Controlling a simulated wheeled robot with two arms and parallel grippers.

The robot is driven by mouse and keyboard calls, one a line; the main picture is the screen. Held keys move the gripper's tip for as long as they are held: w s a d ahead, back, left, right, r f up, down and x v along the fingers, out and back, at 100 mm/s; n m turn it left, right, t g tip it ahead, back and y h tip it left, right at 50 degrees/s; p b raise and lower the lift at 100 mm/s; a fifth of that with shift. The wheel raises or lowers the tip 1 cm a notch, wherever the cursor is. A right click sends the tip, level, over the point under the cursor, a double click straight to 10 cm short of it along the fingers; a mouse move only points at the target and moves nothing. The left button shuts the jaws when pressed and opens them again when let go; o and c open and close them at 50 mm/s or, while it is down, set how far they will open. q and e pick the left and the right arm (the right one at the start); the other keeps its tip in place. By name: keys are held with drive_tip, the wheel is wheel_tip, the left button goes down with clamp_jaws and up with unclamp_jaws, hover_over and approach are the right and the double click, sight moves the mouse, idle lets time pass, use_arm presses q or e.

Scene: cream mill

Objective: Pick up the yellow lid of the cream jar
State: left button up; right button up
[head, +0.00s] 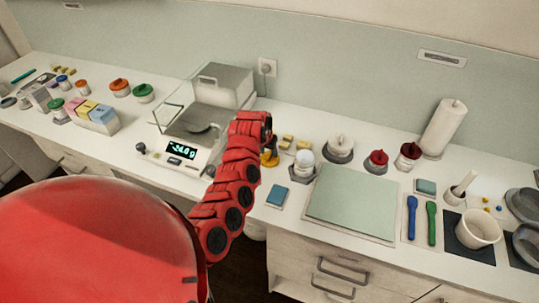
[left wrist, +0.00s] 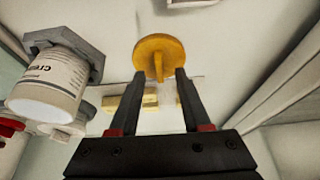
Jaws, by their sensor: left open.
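The yellow lid (left wrist: 160,50) is a round disc with a small raised grip, near the top middle of the left wrist view. In the head view the lid (head: 270,157) is partly hidden by my red left arm. My left gripper (left wrist: 160,76) is open, its two black fingers on either side of the lid's grip in the picture; I cannot tell whether they touch it. The cream jar (left wrist: 46,85), white with a printed label, is left of the fingers, in a grey holder. In the head view it is the white jar (head: 304,164) right of the lid.
A scale (head: 185,142) with a lit display stands left of my arm. Small yellow blocks (left wrist: 147,103) lie near the lid. A blue square (head: 278,196) and a large green mat (head: 350,203) are to the right. Red-topped jars (head: 377,161) stand behind the mat.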

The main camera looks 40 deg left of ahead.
use_arm(q)
drive_tip(key=shift+x, duration=0.9)
clamp_jaws()
